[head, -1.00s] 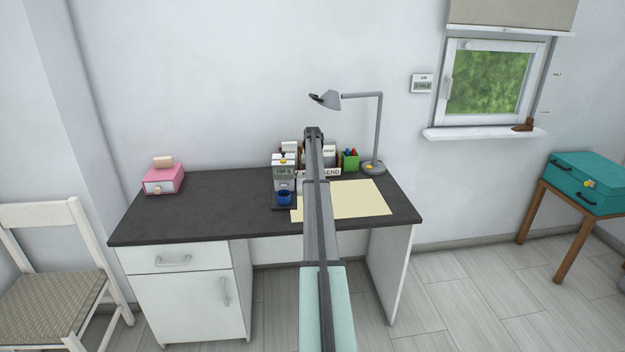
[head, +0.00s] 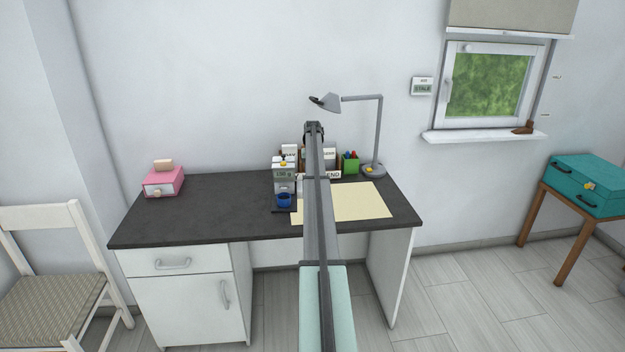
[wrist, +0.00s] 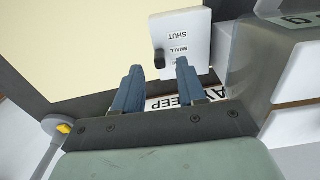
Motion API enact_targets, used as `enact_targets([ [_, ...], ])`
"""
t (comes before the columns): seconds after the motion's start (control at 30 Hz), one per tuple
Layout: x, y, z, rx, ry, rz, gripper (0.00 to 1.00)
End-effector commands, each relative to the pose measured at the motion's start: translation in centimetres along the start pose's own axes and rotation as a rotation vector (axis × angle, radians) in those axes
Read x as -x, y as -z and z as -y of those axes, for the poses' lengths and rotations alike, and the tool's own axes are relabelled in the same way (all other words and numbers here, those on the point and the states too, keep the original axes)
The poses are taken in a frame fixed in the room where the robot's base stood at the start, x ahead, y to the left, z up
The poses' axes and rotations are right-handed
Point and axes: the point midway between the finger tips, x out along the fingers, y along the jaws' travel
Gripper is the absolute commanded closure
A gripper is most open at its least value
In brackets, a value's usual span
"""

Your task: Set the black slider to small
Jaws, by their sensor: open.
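The black slider (wrist: 159,59) is a small dark knob on a white panel (wrist: 196,28) in the wrist view. The words SHUT and SMALL are printed on the panel. The knob sits beside and slightly below SMALL in the picture; a lower marking is partly hidden by a finger. My gripper (wrist: 158,65) is open, its blue fingertips on either side of the knob. I cannot tell whether they touch it. In the head view my gripper (head: 314,128) is at the far end of my arm, which hides the slider there.
A grey-white dispenser (head: 283,172) with a blue cup (head: 284,200) stands left of my arm on the dark desk (head: 190,218). A lamp (head: 377,130), green pen holder (head: 350,164) and cream sheet (head: 362,202) are right. The desk's left half is mostly clear, except a pink box (head: 163,183).

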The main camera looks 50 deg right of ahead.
Motion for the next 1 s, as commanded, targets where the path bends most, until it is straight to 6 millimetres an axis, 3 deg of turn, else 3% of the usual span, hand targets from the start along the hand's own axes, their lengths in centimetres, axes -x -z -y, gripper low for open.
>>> enact_targets([
  [0.2, 4.6, 0.1, 0.0, 0.000, 0.000, -0.002, 0.60],
  [0.43, 8.2, 0.1, 0.0, 0.000, 0.000, -0.001, 0.60],
  [0.7, 9.8, 0.0, 0.0, 0.000, 0.000, 0.000, 0.60],
  [1.0, 9.9, 0.0, 0.0, 0.000, 0.000, 0.000, 0.60],
])
